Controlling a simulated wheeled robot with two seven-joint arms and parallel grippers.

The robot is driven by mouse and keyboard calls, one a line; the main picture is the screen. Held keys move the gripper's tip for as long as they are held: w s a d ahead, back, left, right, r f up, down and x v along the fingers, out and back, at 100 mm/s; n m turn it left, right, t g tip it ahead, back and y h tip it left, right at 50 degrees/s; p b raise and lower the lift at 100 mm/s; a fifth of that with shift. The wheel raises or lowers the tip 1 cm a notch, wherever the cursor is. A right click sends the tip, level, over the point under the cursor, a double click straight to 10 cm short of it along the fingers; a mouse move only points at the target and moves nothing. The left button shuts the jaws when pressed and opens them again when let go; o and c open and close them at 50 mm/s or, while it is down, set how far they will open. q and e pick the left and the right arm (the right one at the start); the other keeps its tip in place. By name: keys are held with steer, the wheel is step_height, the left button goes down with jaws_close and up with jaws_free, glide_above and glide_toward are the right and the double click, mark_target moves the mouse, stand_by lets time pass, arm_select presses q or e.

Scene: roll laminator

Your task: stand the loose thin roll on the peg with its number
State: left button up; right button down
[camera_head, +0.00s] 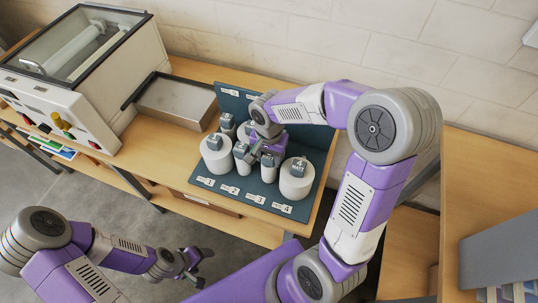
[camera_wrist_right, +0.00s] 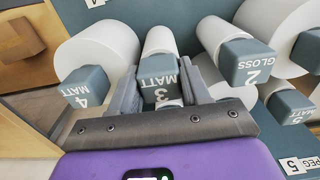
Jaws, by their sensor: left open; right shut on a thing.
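My right gripper (camera_head: 262,152) reaches down among the rolls on the dark peg board (camera_head: 226,190). In the right wrist view its fingers (camera_wrist_right: 166,92) are shut on a thin white roll (camera_wrist_right: 159,42) with a grey cap reading 3 MATT. I cannot tell whether this roll is seated on a peg; its far end is hidden. A thick roll marked 4 MATT (camera_head: 295,186) stands to the right in the head view. A roll marked 2 GLOSS (camera_wrist_right: 245,62) shows right of the fingers in the wrist view. My left gripper (camera_head: 192,264) is open and empty, away from the board.
Other thick and thin rolls, such as a thick white one (camera_head: 217,160), stand close around the right gripper. Number labels (camera_head: 255,198) line the board's front edge. A metal tray (camera_head: 178,103) and the laminator (camera_head: 85,75) stand to the left.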

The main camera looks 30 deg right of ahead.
steer(key=shift+f, duration=0.15)
steer(key=shift+c, duration=2.3)
jaws_free()
steer(key=shift+r+p, duration=3.05)
steer(key=shift+r, duration=1.05)
steer(key=shift+f, duration=0.1)
